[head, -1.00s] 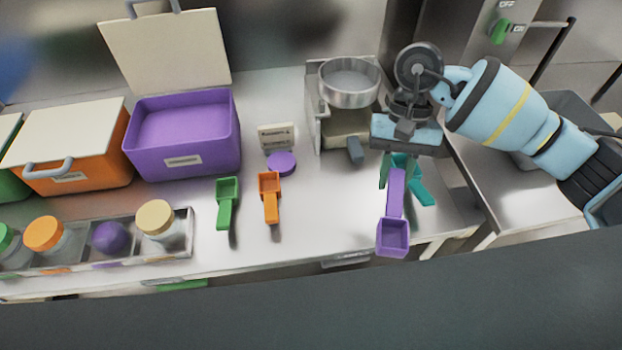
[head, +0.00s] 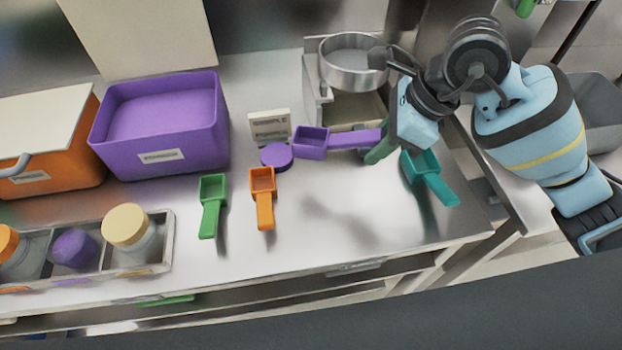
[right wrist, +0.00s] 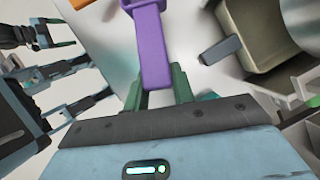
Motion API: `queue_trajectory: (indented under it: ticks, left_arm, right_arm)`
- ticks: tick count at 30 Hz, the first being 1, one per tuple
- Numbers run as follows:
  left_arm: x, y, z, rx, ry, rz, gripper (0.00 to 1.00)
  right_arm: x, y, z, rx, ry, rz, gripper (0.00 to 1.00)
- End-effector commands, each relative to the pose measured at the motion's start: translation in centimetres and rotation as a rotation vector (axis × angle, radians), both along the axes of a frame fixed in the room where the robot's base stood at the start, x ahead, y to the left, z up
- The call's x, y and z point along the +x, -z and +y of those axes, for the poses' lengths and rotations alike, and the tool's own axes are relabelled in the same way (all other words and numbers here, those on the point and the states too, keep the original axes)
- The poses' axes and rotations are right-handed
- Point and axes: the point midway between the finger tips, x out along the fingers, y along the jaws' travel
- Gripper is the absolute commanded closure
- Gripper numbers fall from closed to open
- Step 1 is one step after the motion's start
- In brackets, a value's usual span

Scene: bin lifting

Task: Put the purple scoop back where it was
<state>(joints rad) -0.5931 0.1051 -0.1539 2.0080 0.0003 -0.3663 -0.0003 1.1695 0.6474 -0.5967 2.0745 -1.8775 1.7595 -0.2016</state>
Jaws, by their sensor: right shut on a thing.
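The purple scoop (head: 312,143) is held by its handle in my right gripper (head: 380,146), with its bowl pointing left. In the head view it shows just right of the round purple lid (head: 276,155) and in front of the scale. I cannot tell its exact height above the counter. In the right wrist view the scoop's handle (right wrist: 153,50) runs up from between the green fingertips. My left gripper (right wrist: 82,75) shows only at the left of the right wrist view, with fingers apart and nothing between them.
A green scoop (head: 212,205), an orange scoop (head: 263,198) and a teal scoop (head: 430,178) lie on the counter. The scale with its metal pan (head: 352,75) stands behind. A purple bin (head: 195,145) stands open at left, behind a jar rack (head: 160,268). The front middle counter is clear.

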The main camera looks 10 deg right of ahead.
Motion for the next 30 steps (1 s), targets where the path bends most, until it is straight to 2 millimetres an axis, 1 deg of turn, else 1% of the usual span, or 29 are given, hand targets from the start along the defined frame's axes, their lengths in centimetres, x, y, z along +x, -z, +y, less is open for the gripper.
queue_trajectory:
  ticks: [5, 7, 8, 15, 18, 21, 26, 30]
  left_arm:
    - [0.1, 0.0, 0.0, 0.000, 0.001, -0.001, 0.19]
    - [0.1, 0.1, 0.0, 0.000, 0.002, 0.000, 0.19]
    - [0.0, 0.1, 0.0, 0.000, 0.002, 0.000, 0.19]
    - [-0.3, 0.4, 0.0, 0.001, 0.003, 0.009, 0.19]
    - [-0.6, 0.5, 0.0, 0.002, 0.004, 0.014, 0.19]
    - [-0.8, 0.6, 0.0, 0.002, 0.003, 0.019, 0.19]
    - [-1.1, 0.6, 0.0, 0.002, 0.003, 0.024, 0.19]
    - [-1.1, 0.7, 0.0, 0.002, 0.004, 0.025, 0.19]
  right_arm:
    - [0.1, -0.1, 0.0, 0.000, 0.022, -0.001, 0.95]
    - [0.1, 0.3, 0.0, 0.000, 0.022, 0.001, 0.95]
    - [0.0, 0.6, 0.0, 0.000, 0.021, 0.002, 0.95]
    - [0.0, 4.7, 0.0, 0.000, 0.020, 0.005, 0.95]
    - [0.0, 5.7, 0.0, 0.000, 0.019, 0.002, 0.95]
    - [0.1, 6.2, 0.0, -0.001, 0.019, 0.001, 0.95]
    - [0.1, 6.4, 0.0, -0.001, 0.018, 0.001, 0.95]
    - [0.0, 7.7, 0.0, -0.001, 0.018, 0.004, 0.95]
